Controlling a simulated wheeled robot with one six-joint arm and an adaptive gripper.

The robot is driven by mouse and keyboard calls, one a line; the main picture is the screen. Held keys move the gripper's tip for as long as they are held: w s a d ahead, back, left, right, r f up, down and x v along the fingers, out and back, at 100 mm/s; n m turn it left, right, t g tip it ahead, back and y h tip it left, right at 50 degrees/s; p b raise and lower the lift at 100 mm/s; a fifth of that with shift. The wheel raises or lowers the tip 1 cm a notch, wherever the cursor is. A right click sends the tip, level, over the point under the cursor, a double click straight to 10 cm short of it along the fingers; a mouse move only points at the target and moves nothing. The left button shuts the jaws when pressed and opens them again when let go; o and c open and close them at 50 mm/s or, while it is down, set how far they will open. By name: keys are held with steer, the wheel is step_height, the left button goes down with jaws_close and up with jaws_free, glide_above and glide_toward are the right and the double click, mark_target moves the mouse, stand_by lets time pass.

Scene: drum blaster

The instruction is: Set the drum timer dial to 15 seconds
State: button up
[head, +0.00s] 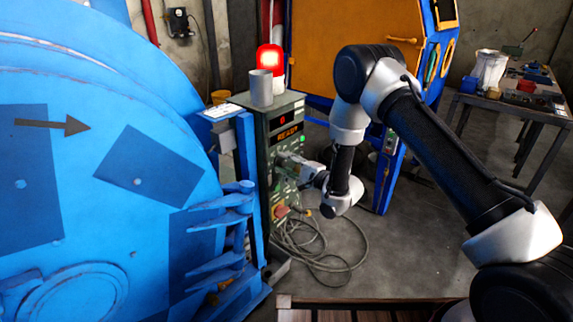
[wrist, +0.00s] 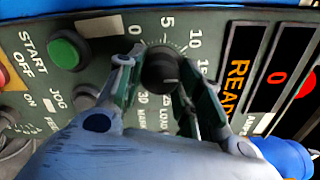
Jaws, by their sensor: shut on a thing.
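The timer dial is a round black knob (wrist: 160,66) on the grey-green control panel, with a printed scale reading 0, 5, 10 and a partly covered 15 around it. My gripper (wrist: 161,84) is shut on the knob, one finger on each side of it in the wrist view. A faint mark shows on the knob, but where it points is hard to read. In the head view my gripper (head: 285,162) reaches the front of the control box (head: 263,150); the knob is hidden there.
A red display (wrist: 277,76) reads 0, beside orange READY text (wrist: 237,78). A green start button (wrist: 64,53) is left of the dial. A lit red lamp (head: 269,58) and grey cup (head: 261,88) top the box. The blue drum (head: 100,220) stands left; cables (head: 320,255) lie below.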

steer(key=shift+d, duration=0.1)
steer(key=o, duration=1)
steer(key=v, duration=1.2)
